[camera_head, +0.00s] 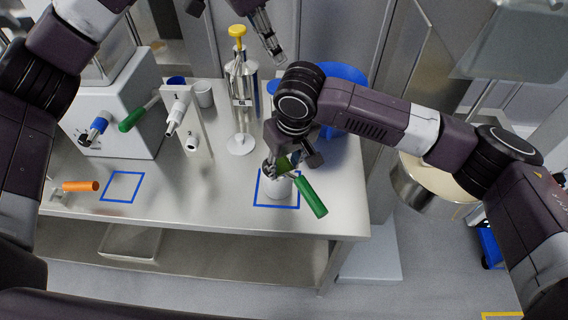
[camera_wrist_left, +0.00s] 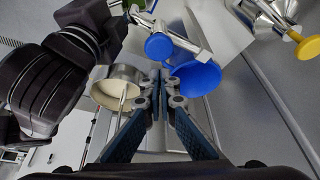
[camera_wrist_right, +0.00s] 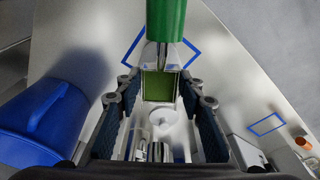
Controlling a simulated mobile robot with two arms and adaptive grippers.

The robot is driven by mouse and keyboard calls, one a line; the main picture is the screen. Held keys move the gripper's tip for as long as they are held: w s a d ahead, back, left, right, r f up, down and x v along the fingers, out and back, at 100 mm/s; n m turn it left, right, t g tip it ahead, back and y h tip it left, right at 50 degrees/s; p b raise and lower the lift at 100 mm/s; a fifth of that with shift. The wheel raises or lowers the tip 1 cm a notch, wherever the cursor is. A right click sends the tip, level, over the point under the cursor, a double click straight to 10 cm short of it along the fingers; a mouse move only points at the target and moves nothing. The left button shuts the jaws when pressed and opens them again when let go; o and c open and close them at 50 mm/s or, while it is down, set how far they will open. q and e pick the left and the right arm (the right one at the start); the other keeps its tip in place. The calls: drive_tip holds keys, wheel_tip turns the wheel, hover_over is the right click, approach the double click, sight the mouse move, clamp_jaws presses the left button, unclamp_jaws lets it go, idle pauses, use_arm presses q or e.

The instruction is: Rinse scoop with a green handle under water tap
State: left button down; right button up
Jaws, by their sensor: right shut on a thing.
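The scoop with a green handle (camera_head: 310,197) is in my right gripper (camera_head: 287,160), above the steel table near its front right corner. In the right wrist view its green handle (camera_wrist_right: 165,20) points to the top, and its metal part lies between the fingers of my right gripper (camera_wrist_right: 160,100). The scoop's head is partly hidden by the gripper. My left gripper (camera_head: 276,48) hangs high at the back, near the yellow-topped pump bottle. In the left wrist view its fingertips (camera_wrist_left: 162,78) are together with nothing visible between them.
A white cup (camera_head: 279,187) stands in a blue-outlined square below the scoop. A blue jug (camera_wrist_right: 40,125) is beside my right gripper. The pump bottle (camera_head: 242,90), a white machine (camera_head: 115,110) and another green handle (camera_head: 138,116) are further left. A steel pot (camera_head: 415,190) stands right.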

sight(276, 85)
use_arm(q)
drive_tip(key=shift+f, duration=1.65)
drive_tip(key=shift+f, duration=0.2)
drive_tip(key=shift+f, duration=1.3)
idle(1.0)
idle(0.9)
drive_tip(key=shift+r, duration=3.55)
